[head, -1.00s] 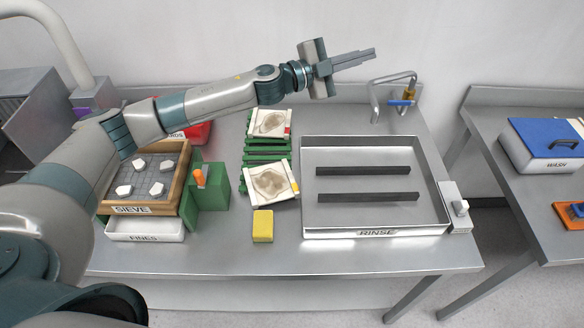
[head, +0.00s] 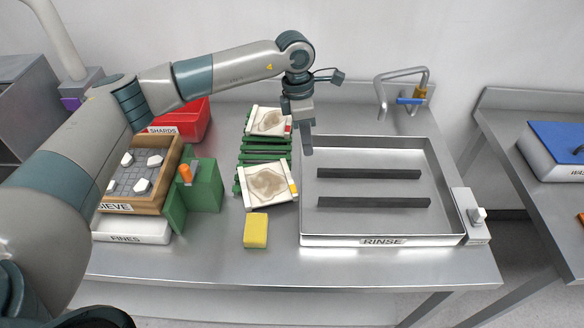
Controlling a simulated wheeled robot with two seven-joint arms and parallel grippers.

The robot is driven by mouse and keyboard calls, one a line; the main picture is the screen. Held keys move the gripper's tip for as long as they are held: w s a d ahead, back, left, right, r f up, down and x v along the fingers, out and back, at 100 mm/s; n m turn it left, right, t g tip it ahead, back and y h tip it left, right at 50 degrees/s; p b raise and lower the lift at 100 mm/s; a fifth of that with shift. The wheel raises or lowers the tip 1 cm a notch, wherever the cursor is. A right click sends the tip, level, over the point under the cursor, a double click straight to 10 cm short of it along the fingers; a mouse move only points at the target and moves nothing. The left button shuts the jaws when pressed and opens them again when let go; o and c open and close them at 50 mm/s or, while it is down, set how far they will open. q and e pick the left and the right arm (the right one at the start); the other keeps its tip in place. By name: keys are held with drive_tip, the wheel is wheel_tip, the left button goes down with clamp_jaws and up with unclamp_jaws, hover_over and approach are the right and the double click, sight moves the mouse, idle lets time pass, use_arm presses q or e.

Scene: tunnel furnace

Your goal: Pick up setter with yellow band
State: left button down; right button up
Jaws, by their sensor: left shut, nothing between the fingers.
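The setter with the yellow band (head: 267,184) is a white-edged tray with a tan, stained middle. It lies at the near end of the green slatted rack (head: 264,151), its yellow mark on the right edge. A similar setter with a red mark (head: 268,121) lies at the rack's far end. My left gripper (head: 307,150) is shut and empty, fingers pointing down. In the picture it is above and to the right of the yellow-banded setter, close to the rinse tray's left wall, and apart from the setter. My right gripper is not in view.
The rinse tray (head: 382,241) with two dark bars stands right of the rack. A yellow sponge-like block (head: 256,230) lies in front of it. Left are a green block with an orange knob (head: 205,185), the sieve box (head: 127,207) and a red shards bin (head: 190,123). A tap (head: 404,95) stands behind.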

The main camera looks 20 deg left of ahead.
use_arm(q)
drive_tip(key=a, duration=0.1)
drive_tip(key=a+y, duration=0.1)
drive_tip(key=a, duration=0.1)
drive_tip(key=shift+w+a+m+y, duration=0.3)
drive_tip(key=shift+w+y, duration=0.1)
drive_tip(key=p, duration=0.4)
hover_over(294, 178)
wheel_tip(294, 178, down, 8)
drive_tip(key=shift+f, duration=0.2)
drive_tip(key=shift+d+f, duration=0.1)
drive_tip(key=shift+f, duration=0.7)
